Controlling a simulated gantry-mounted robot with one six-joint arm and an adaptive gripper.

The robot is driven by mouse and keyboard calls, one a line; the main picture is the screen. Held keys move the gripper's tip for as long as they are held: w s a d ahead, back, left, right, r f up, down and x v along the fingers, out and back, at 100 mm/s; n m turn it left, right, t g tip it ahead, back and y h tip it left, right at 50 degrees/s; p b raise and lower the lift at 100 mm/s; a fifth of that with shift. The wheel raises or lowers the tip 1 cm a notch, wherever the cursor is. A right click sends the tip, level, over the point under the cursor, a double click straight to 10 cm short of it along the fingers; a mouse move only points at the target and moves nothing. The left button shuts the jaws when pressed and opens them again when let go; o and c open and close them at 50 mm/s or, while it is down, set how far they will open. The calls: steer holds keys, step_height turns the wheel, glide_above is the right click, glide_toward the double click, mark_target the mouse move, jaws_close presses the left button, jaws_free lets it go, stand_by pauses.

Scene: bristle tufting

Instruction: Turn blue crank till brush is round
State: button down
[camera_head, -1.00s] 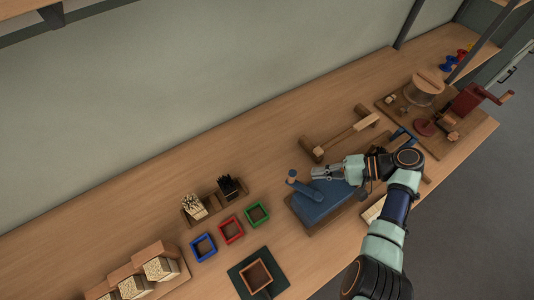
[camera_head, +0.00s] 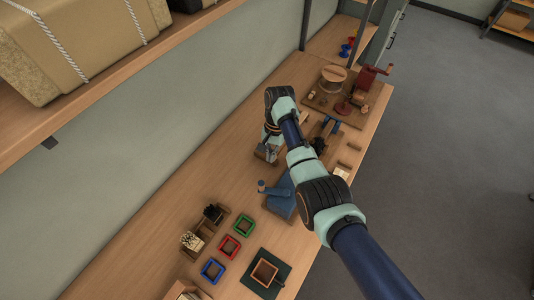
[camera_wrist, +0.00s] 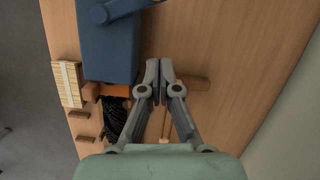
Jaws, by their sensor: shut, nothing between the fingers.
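The blue machine (camera_head: 282,198) stands on the bench with a blue arm (camera_head: 270,190) on its left side, whose end knob points up. In the wrist view the blue body (camera_wrist: 108,50) fills the upper left, and the arm (camera_wrist: 125,8) is cut by the top edge. My gripper (camera_head: 268,154) is beyond the machine, apart from the arm. In the wrist view my gripper (camera_wrist: 160,68) is shut and empty beside the blue body. A dark bristle bundle (camera_wrist: 114,118) lies left of my fingers, partly hidden; its roundness cannot be told.
A wooden bar (camera_wrist: 195,83) lies below my fingers. The red crank machine (camera_head: 368,77) stands on a board at the far end. Blue, red (camera_head: 229,244) and green trays and a dark mat (camera_head: 249,277) are at the near end. The bench left of my gripper is clear.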

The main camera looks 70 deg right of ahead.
steer(key=a+f+p, duration=0.1)
steer(key=a+f, duration=0.4)
steer(key=shift+w+a+f, duration=0.25)
steer(key=shift+w+f, duration=0.1)
steer(key=shift+a+r+p, duration=0.1)
steer(key=shift+p, duration=0.35)
